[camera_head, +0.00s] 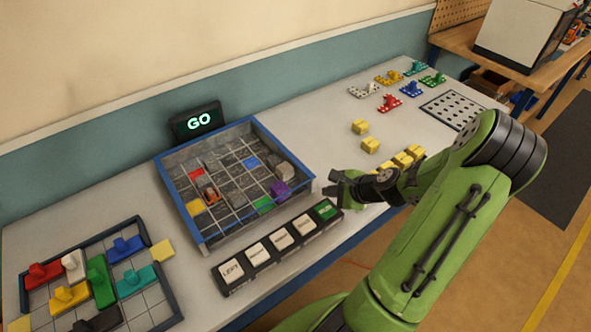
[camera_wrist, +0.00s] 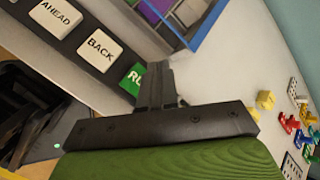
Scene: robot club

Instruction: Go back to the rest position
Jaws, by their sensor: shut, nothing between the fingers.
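My gripper (camera_head: 335,188) is shut and empty, at the end of my green arm. It is just above the right end of the black button strip (camera_head: 262,283), close to the green button (camera_head: 326,209). In the wrist view the shut fingers (camera_wrist: 155,85) partly cover the green button (camera_wrist: 133,76), and the BACK button (camera_wrist: 99,50) is beside it. I cannot tell whether the fingertips touch the strip.
A blue-rimmed grid box (camera_head: 205,243) stands behind the strip, with a GO screen (camera_head: 195,122) behind it. A puzzle tray (camera_head: 172,312) is at the left. Yellow blocks (camera_head: 370,145) and coloured pieces (camera_head: 389,102) lie at the right. A workbench (camera_head: 462,45) stands beyond.

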